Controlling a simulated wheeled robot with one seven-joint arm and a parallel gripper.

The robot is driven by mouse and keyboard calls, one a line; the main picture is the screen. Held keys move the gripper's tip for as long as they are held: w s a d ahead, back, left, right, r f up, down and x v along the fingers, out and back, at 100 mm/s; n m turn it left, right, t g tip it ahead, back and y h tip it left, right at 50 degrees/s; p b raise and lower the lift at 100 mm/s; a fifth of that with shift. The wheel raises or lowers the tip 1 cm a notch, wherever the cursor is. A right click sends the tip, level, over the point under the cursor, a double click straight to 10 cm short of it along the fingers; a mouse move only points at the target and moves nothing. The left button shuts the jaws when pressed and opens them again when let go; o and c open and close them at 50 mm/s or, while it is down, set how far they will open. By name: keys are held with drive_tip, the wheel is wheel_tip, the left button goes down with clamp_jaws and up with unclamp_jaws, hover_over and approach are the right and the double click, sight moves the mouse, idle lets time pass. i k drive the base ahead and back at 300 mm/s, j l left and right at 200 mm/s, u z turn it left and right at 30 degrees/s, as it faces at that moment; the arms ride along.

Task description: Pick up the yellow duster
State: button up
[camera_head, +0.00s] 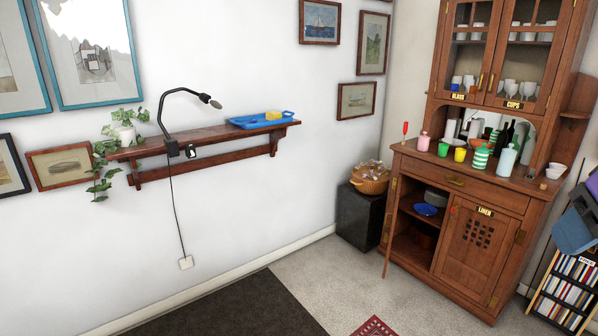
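A small yellow folded-looking thing (273,115), which looks like the yellow duster, lies on a blue tray (247,124). The tray is at the right end of a brown wall shelf (215,134). The thing is too small to make out its cloth or folds. My gripper is not in view.
A black lamp (172,145) and a potted trailing plant (125,131) stand on the shelf's left part. A wooden dresser (470,190) with cups, bottles and a yellow cup (460,154) stands right. A basket (371,178) sits on a black box (358,215). Floor below the shelf looks clear.

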sight(272, 115)
drive_tip(key=i+u, duration=0.25)
drive_tip(key=i, duration=0.8)
drive_tip(key=i+l+u, duration=0.1)
drive_tip(key=i+u, duration=0.15)
drive_tip(key=i, duration=0.75)
drive_tip(key=i+z, duration=0.1)
drive_tip(key=i, duration=0.55)
drive_tip(key=i+j+z, duration=0.1)
drive_tip(key=i, duration=0.5)
drive_tip(key=i+j+z, duration=0.1)
drive_tip(key=i+j, duration=0.15)
drive_tip(key=i, duration=0.35)
